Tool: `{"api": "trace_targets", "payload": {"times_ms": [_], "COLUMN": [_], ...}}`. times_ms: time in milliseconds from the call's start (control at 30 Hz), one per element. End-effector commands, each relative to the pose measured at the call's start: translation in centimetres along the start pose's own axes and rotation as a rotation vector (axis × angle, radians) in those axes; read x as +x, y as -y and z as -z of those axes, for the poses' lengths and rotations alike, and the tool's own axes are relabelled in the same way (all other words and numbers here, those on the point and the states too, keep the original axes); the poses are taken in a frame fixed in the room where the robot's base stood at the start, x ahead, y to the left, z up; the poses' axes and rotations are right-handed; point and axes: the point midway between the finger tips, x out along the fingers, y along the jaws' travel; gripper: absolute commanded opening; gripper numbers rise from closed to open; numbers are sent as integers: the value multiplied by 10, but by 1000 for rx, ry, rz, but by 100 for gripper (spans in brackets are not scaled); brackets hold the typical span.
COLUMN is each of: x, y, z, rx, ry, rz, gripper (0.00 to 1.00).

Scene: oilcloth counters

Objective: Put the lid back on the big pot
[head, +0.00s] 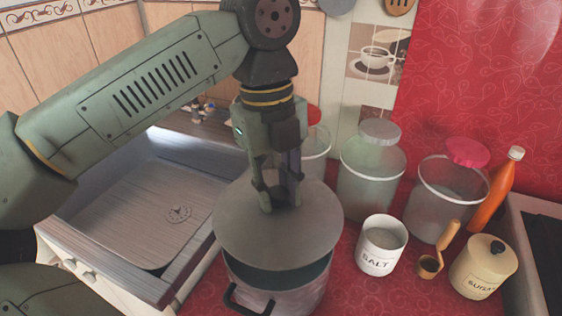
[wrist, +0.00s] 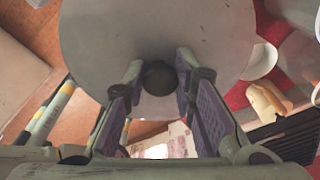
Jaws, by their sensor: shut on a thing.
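The big pot (head: 283,298) stands on the red counter, with a dark handle at its front left. The round grey lid (head: 245,235) is over the pot's mouth, set back so that the front of the dark opening shows. I cannot tell whether its far edge touches the rim. My gripper (head: 280,200) points down at the lid's middle and is shut on its knob. In the wrist view the lid (wrist: 100,40) fills the upper part, with its dark knob (wrist: 160,78) between the two fingers. The pot's far rim is hidden under the lid.
A metal sink (head: 130,210) lies left of the pot. Right of it are a salt canister (head: 381,255), a wooden scoop (head: 430,266) and a sugar canister (head: 482,272). Glass jars (head: 370,180) and an orange bottle (head: 492,195) stand behind. Red counter shows between them.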

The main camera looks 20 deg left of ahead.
Motion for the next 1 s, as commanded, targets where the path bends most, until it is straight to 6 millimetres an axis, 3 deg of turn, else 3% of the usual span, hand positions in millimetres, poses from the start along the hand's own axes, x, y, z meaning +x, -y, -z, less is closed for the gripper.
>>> {"api": "trace_targets", "payload": {"times_ms": [267,800,1000], "x": [7,56,64], "y": [0,-1,-1], "z": [-1,-7,-8], "rx": [0,0,0], "ry": [0,1,0], "rz": [0,0,0], "gripper": [0,0,0]}}
